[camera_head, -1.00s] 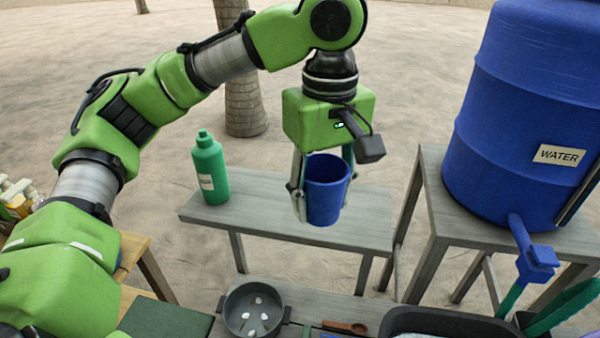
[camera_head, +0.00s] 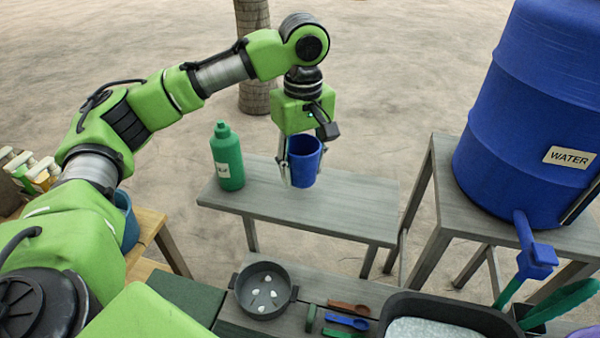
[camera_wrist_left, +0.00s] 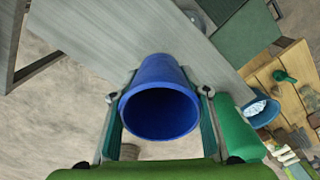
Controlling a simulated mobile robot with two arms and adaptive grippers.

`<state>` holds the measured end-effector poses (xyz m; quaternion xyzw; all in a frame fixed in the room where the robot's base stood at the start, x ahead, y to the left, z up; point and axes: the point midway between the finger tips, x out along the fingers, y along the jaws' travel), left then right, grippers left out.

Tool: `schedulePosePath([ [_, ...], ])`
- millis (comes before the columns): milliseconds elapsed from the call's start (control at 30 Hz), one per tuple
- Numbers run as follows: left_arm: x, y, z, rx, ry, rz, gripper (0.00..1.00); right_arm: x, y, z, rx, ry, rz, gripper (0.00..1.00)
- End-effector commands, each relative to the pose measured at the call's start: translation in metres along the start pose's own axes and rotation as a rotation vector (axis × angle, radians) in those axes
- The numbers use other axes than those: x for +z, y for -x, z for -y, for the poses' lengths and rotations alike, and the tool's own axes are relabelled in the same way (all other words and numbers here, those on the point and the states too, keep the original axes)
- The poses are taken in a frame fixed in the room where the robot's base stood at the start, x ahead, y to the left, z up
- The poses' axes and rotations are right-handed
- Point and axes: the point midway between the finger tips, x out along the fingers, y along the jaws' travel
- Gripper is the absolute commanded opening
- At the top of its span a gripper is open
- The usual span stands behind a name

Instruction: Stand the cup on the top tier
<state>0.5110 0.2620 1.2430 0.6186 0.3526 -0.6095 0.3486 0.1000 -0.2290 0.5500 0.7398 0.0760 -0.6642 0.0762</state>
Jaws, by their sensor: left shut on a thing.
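The blue cup (camera_head: 305,163) is upright, held in my left gripper (camera_head: 300,174). The fingers are shut on its sides. The cup shows over the middle of the upper grey wooden tier (camera_head: 345,203), toward its back; I cannot tell whether its base touches the wood. In the left wrist view the cup (camera_wrist_left: 160,100) sits between the fingers with its dark open mouth toward the camera. The tier (camera_wrist_left: 120,35) shows beyond it. My right gripper is not in view.
A green bottle (camera_head: 228,160) stands on the tier's left end, close to the cup. The tier's right part is bare. A blue water barrel (camera_head: 530,110) stands on a stand at right. Below are a grey pan (camera_head: 264,290), small spoons (camera_head: 346,322) and a dark tub (camera_head: 450,305).

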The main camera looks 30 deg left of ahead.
Motion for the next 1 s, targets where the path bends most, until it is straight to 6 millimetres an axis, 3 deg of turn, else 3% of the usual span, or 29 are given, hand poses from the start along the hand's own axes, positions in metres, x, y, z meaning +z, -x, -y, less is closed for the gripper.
schedulePosePath([
  [100,-0.010,-0.010,0.001,-0.004,0.004,-0.001,0.21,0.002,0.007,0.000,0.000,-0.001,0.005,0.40],
  [333,-0.008,-0.037,0.001,-0.002,0.001,-0.001,0.21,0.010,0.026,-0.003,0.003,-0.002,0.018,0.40],
  [700,-0.007,-0.044,0.000,-0.001,0.000,0.000,0.21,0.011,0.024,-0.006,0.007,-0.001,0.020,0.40],
  [733,-0.007,-0.044,0.000,0.000,0.000,0.000,0.47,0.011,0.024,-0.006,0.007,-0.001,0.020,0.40],
  [800,-0.007,-0.043,0.000,0.000,0.000,-0.001,0.60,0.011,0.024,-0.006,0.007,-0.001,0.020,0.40],
  [1000,-0.007,-0.043,0.000,-0.001,0.000,-0.001,0.60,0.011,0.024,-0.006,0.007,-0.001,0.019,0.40],
])
